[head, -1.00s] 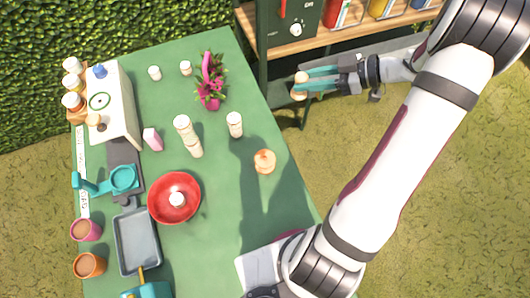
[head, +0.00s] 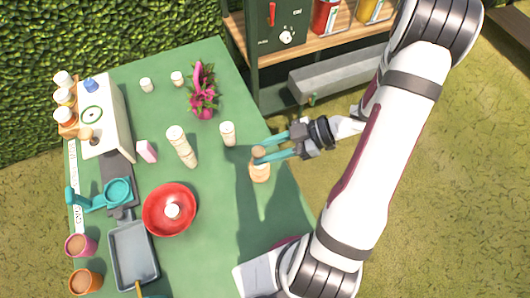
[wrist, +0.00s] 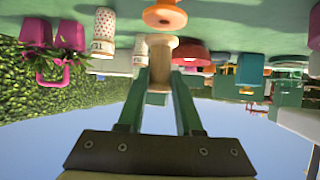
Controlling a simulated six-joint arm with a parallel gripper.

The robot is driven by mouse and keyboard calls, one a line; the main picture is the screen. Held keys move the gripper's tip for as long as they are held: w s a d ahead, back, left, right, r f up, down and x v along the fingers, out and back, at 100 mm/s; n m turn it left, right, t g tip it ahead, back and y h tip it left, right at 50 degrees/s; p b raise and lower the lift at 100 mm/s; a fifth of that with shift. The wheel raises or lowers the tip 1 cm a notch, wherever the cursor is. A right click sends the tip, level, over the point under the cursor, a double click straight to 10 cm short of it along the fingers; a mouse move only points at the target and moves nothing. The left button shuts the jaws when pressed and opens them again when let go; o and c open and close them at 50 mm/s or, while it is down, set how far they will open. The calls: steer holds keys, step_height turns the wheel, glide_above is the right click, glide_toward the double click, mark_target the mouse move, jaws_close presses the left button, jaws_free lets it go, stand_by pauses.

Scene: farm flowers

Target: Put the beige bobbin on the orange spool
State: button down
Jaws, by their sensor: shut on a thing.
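My gripper (head: 262,149) is shut on the beige bobbin (head: 259,152) near the right side of the green table. In the wrist view, the bobbin (wrist: 160,65) stands between the two teal fingers (wrist: 158,92). The orange spool (head: 260,174) is on the table directly below the bobbin in the head view, and the two overlap there. In the wrist view, which looks upside down, the orange spool (wrist: 165,17) shows beyond the bobbin's end with a small gap between them. The bobbin looks roughly upright.
A red bowl (head: 168,209) lies further left. The table (head: 220,235) is clear in front of the spool.

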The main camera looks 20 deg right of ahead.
steer(key=shift+f, duration=0.9)
steer(key=shift+f, duration=0.1)
steer(key=c, duration=0.6)
jaws_free()
